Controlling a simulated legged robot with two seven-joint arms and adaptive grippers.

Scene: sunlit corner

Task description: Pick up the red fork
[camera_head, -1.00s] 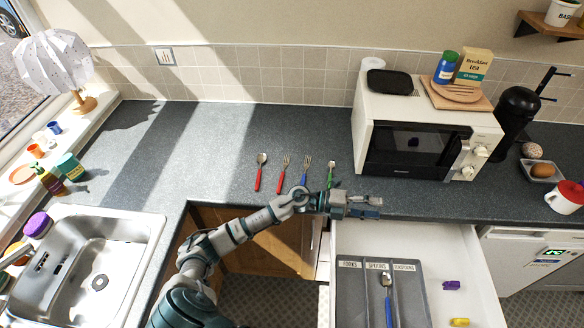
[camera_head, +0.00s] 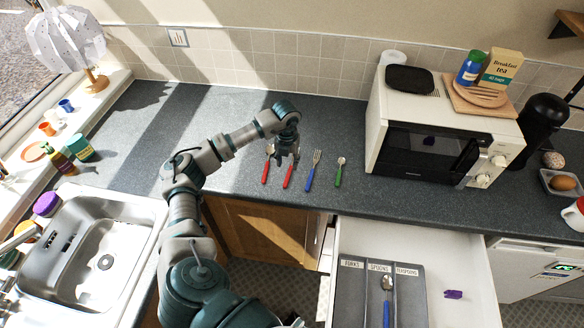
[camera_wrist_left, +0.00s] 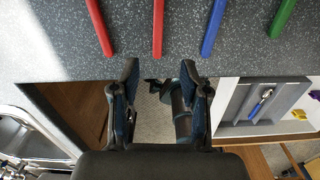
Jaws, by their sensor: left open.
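The red fork (camera_head: 288,178) lies on the dark counter near its front edge; its head is hidden under my left gripper in the head view. My left gripper (camera_head: 287,157) is open and empty above it. In the left wrist view the red fork's handle (camera_wrist_left: 158,28) lies just beyond and in line with the gap between the open fingers (camera_wrist_left: 160,75). A red-handled spoon (camera_head: 265,172) lies to the fork's left, and a blue-handled fork (camera_head: 312,172) to its right. My right gripper is not in view.
A microwave (camera_head: 400,100) stands at the back right. Below the counter, an open drawer (camera_head: 470,275) holds a labelled grey tray (camera_head: 409,300) with a blue-handled spoon (camera_head: 387,300). A sink (camera_head: 140,215) is at left.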

